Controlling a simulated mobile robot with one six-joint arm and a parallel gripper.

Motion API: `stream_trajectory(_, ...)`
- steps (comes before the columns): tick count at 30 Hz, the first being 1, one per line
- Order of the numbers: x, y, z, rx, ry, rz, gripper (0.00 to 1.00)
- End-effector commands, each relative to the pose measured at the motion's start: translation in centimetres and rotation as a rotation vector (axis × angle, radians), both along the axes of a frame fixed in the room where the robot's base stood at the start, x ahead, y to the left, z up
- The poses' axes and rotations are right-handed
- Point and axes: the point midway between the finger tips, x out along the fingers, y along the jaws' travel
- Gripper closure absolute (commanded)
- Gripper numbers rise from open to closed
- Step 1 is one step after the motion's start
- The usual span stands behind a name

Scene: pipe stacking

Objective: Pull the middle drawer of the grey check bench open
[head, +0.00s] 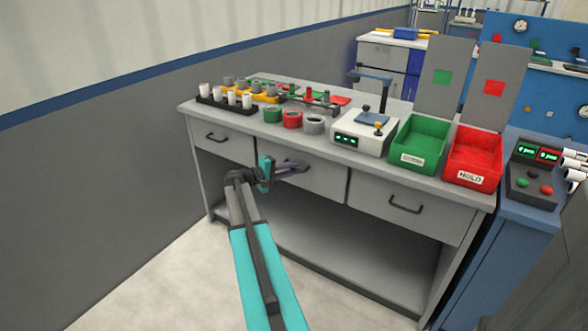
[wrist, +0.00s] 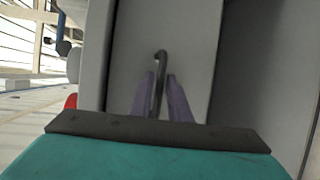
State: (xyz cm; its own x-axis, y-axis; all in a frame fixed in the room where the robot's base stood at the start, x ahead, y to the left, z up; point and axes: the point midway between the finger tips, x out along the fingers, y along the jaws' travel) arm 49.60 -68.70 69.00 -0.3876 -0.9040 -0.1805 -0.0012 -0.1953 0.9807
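The grey check bench (head: 345,150) has three drawers in a row under its top. The middle drawer (head: 325,180) looks flush with its neighbours in the head view. My gripper (head: 300,167) is in front of this drawer, at its handle. In the wrist view, the dark bar handle (wrist: 160,62) stands out between the two purple fingers of my gripper (wrist: 161,90). One finger is on each side of the bar, and a narrow gap shows on the right side. The fingers look open around the handle. The gripper hides most of the handle in the head view.
The left drawer (head: 222,141) and right drawer (head: 410,212) flank the middle one. Green bin (head: 415,150), red bin (head: 473,160), coloured rings and pipe racks stand on the benchtop. A blue console (head: 520,215) stands at the right. The floor (head: 150,265) in front is clear.

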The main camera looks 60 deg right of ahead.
Motion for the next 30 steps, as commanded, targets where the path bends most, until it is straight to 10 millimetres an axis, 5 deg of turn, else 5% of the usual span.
stream_trajectory(7,0.0,0.0,0.0,0.000,0.000,0.000,0.83)
stream_trajectory(10,0.0,0.0,0.0,0.000,0.000,0.000,1.00)
stream_trajectory(15,0.0,0.0,0.0,0.000,0.000,0.000,1.00)
stream_trajectory(16,0.1,-1.6,-0.1,0.000,-0.001,-0.005,1.00)
stream_trajectory(30,-1.8,0.7,0.0,0.000,0.001,-0.026,1.00)
